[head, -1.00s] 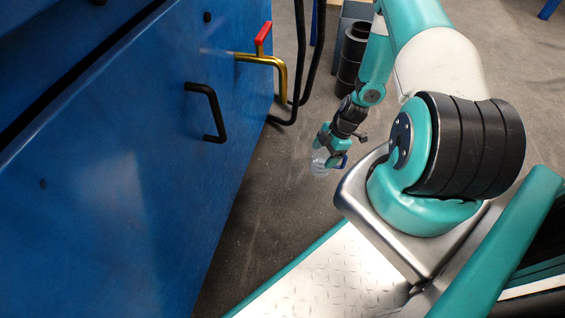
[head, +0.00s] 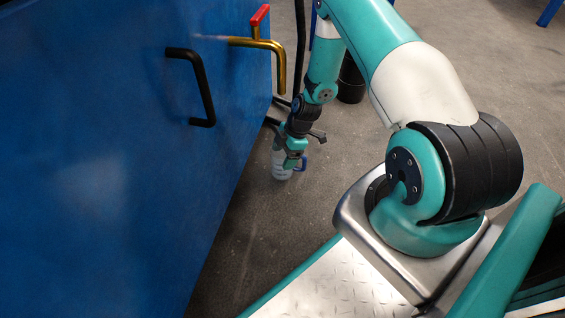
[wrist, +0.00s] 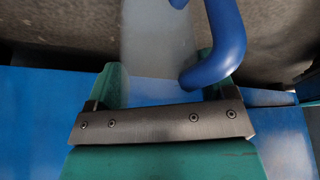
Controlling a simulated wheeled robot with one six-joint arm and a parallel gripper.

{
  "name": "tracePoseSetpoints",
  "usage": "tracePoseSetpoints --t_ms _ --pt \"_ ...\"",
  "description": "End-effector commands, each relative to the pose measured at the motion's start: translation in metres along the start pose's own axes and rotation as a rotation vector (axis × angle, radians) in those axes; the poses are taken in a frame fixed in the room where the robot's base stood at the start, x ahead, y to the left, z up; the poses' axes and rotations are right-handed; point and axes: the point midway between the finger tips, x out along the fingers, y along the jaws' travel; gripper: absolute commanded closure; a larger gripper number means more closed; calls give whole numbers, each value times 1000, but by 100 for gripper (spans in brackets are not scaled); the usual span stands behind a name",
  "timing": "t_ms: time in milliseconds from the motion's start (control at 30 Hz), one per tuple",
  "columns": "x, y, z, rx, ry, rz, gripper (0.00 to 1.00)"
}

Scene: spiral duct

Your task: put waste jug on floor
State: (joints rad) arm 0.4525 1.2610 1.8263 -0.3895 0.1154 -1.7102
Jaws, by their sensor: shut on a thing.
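The waste jug (head: 280,168) is a clear, pale container with a blue handle. It hangs roughly upright from my gripper (head: 291,160), beside the blue cabinet. My gripper is shut on the jug, pointing down. In the wrist view the blue handle (wrist: 222,45) curves past the right finger, and the pale jug body (wrist: 158,50) shows between the green fingers of my gripper (wrist: 160,85). The grey floor (head: 300,220) lies below the jug. I cannot tell whether the jug's base touches it.
The blue cabinet (head: 110,190) with a black handle (head: 200,85) fills the left. A brass pipe with a red lever (head: 260,14) sticks out above the jug. Black hoses hang behind my gripper, and a black cylinder (head: 351,80) stands beyond. Floor to the right is free.

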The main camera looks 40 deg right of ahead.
Motion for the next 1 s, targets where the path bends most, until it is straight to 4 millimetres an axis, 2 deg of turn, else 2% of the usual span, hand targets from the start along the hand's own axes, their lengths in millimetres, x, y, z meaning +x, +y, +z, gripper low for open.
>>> tracePoseSetpoints --t_ms 33,100,567,600,667,700,867,1000 --pt "16 0 7 0 0 -1 48" --pt "25 1 10 -1 0 1 48" --pt "27 2 8 0 0 0 48" --pt "26 2 8 0 0 0 16" --pt "26 2 7 0 0 0 3" --pt "26 2 7 0 0 0 0" --pt "26 2 7 0 0 0 0" --pt "16 2 5 0 0 1 0"
